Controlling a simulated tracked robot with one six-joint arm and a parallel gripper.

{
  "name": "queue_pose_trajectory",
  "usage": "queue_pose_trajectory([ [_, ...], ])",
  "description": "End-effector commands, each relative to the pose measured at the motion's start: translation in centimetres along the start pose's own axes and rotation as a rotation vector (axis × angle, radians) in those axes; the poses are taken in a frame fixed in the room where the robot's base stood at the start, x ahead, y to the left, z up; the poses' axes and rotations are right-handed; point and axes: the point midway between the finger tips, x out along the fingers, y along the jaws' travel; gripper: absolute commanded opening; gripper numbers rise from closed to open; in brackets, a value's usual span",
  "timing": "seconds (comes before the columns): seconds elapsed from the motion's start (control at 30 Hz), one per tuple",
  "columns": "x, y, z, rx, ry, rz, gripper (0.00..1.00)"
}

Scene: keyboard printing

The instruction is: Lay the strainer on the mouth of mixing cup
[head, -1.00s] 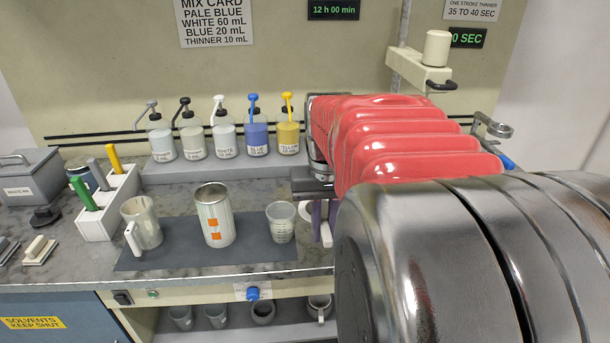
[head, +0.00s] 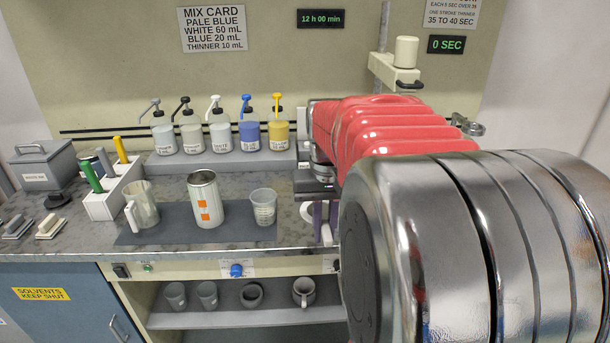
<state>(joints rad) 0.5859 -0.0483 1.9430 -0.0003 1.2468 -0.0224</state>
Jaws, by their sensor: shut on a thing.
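A translucent graduated cup, which I take as the mixing cup (head: 263,208), stands upright on the dark mat (head: 160,236) at its right end, mouth up and uncovered. My gripper (head: 318,222) is right of this cup, partly hidden behind my own arm; its purple fingers point down. It is shut on a small pale thing, apparently the strainer (head: 326,235), whose white part shows between and below the fingers. Its full shape is hidden. It is apart from the cup.
A white can (head: 206,200) with orange marks and a white-handled jug (head: 142,206) stand on the mat. Several pump bottles (head: 221,131) line the back ledge. A white tool holder (head: 112,192) is at left. Several cups sit on the shelf below (head: 230,316). My arm covers the right side.

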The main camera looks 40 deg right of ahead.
Motion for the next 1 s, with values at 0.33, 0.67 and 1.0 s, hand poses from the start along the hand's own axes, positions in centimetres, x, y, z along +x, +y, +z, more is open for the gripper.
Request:
queue_pose_trajectory([
  [0.33,1.4,-3.4,-3.6,-0.069,-0.002,0.000,0.00],
  [0.67,6.1,-12.5,-7.8,-0.235,-0.004,0.000,0.00],
  [1.0,12.7,-24.7,-7.2,-0.450,-0.003,0.001,0.00],
])
